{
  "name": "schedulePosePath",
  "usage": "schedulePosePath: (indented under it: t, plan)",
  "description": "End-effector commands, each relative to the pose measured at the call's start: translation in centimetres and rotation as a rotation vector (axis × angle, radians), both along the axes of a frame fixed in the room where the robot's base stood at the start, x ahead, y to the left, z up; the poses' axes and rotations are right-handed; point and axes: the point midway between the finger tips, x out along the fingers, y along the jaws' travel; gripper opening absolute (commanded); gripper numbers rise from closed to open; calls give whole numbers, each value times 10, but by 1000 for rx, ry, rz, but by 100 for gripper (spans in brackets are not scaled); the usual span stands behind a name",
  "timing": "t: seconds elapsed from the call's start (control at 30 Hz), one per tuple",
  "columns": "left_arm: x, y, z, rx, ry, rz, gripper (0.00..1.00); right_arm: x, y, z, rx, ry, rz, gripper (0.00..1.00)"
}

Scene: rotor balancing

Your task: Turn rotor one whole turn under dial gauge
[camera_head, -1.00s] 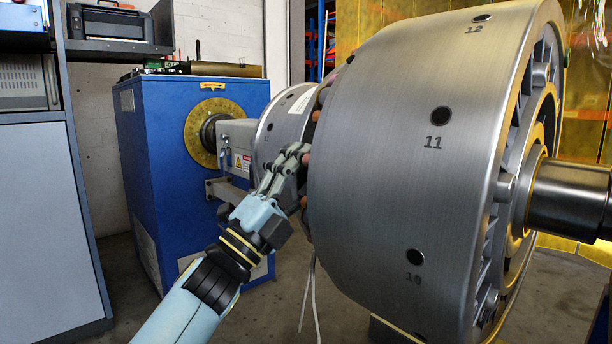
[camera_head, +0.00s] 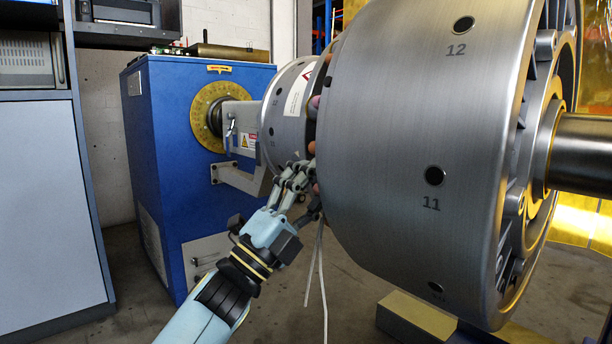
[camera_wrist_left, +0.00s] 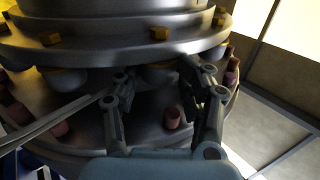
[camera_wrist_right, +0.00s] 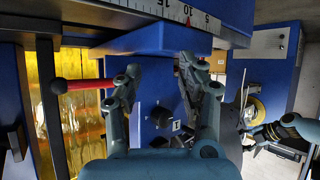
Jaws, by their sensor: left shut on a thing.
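The big grey rotor (camera_head: 395,130) fills the right of the head view. Hole mark 12 is near its top and 11 lower; another hole shows near the bottom edge. Its shaft (camera_head: 585,150) runs out to the right. My left gripper (camera_head: 300,175) is at the near side of the coupling, beside the rotor's left face. I cannot make out a dial gauge.
A blue drive cabinet (camera_head: 160,160) with a yellow graduated disc stands behind at left. A grey cabinet (camera_head: 45,200) is at far left. In the right wrist view a red-handled lever (camera_wrist_right: 85,84) is beside my gripper.

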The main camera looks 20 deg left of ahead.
Motion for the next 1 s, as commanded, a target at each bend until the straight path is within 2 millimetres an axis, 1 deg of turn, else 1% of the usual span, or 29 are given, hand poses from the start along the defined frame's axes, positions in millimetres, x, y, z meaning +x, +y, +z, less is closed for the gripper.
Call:
schedulePosePath:
  t: [0.03,0.1,0.2,0.33,0.5,0.7,1.0]
  plan:
    - [7,-2,-12,4,22,10,0,4,1,2,1,-34,3,40]
    - [9,-3,-17,3,22,9,0,23,2,19,1,-114,12,40]
    - [11,-4,-23,3,21,8,0,42,4,39,0,-208,22,40]
    - [13,-6,-27,2,13,8,0,60,7,61,-1,-309,33,40]
    - [13,-7,-27,-1,1,4,0,73,9,83,0,-397,43,40]
    - [14,-8,-29,0,-2,3,0,80,10,95,-1,-447,48,40]
    - [14,-9,-36,5,10,5,0,81,10,96,-1,-456,49,40]
